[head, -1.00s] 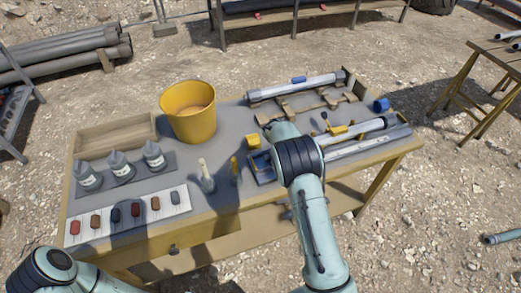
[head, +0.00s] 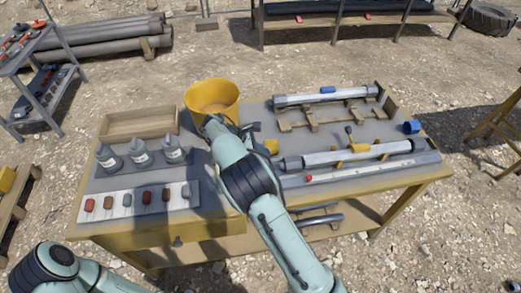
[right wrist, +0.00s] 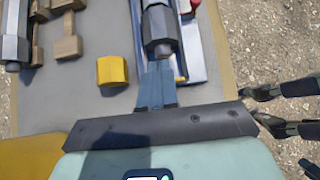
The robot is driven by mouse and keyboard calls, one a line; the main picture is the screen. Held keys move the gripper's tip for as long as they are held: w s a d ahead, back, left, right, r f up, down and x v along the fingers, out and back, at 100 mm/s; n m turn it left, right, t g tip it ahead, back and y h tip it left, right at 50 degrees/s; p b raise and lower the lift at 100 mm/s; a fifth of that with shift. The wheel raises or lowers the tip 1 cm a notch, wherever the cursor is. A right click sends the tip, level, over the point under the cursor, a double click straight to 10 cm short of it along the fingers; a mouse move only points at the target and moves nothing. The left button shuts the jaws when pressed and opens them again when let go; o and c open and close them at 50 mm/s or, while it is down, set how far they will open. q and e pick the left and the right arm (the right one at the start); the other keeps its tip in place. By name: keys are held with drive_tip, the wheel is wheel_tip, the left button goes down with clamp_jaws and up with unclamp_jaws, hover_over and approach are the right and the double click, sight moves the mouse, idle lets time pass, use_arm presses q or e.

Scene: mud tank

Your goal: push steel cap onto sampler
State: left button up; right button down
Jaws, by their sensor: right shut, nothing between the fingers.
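The sampler, a pale grey tube (head: 345,156), lies across the right half of the table in yellow holders. The steel cap (head: 291,164) is the dark grey piece at its left end; in the right wrist view the cap (right wrist: 158,24) has a narrower end towards me. My right gripper (right wrist: 157,66) is shut and empty, its fingertips in line with that end. I cannot tell whether they touch it. In the head view, my right arm hides most of the gripper. My left gripper (right wrist: 257,106) shows at the right wrist view's right edge, fingers apart.
A yellow bucket (head: 213,92) stands behind my right gripper. A yellow block (right wrist: 112,70) is beside the sampler. A second tube (head: 325,97) lies on wooden supports behind. Several bottles (head: 139,152) and a sample strip (head: 185,203) are on the left.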

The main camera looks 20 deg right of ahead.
sight(285, 162)
use_arm(q)
drive_tip(key=shift+s+f, duration=0.3)
drive_tip(key=shift+s, duration=0.15)
use_arm(e)
drive_tip(key=x, duration=0.7)
drive_tip(key=shift+d+f, duration=0.15)
